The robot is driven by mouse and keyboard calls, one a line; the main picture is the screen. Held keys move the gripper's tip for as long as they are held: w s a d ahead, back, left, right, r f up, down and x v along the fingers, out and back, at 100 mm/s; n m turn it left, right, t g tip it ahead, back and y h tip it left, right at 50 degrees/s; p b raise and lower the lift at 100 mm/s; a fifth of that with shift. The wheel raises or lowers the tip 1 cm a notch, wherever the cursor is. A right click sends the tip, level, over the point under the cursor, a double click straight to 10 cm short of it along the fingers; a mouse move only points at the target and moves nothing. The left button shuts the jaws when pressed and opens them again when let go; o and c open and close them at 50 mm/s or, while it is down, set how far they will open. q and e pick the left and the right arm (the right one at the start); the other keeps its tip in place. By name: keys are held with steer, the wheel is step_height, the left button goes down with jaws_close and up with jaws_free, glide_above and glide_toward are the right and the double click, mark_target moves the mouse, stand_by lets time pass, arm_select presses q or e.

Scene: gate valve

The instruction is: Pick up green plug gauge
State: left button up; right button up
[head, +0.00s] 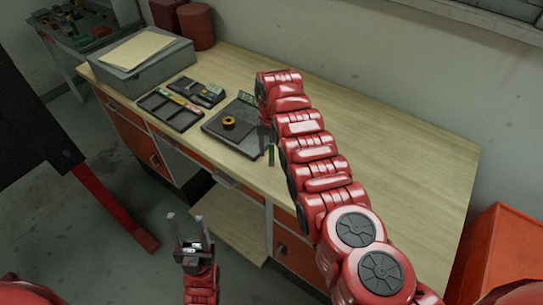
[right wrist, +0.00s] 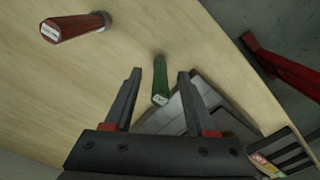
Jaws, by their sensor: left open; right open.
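The green plug gauge (head: 271,155) stands upright on the workbench, beside the front right corner of a dark plate. In the right wrist view the green plug gauge (right wrist: 160,82) shows between the two fingers, with a gap on each side. My right gripper (right wrist: 160,73) is open and empty. In the head view my right gripper (head: 266,142) is close to the gauge, partly hidden by its own arm. My left gripper (head: 185,216) is open and empty, low in front of the bench.
A red plug gauge (right wrist: 70,28) stands nearby in the right wrist view. A compartment tray (head: 172,112) and grey case (head: 140,68) lie to the left. The bench's right part (head: 420,160) is clear.

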steer(key=shift+f, duration=0.4)
jaws_close()
steer(key=shift+r, duration=0.1)
stand_by(0.3)
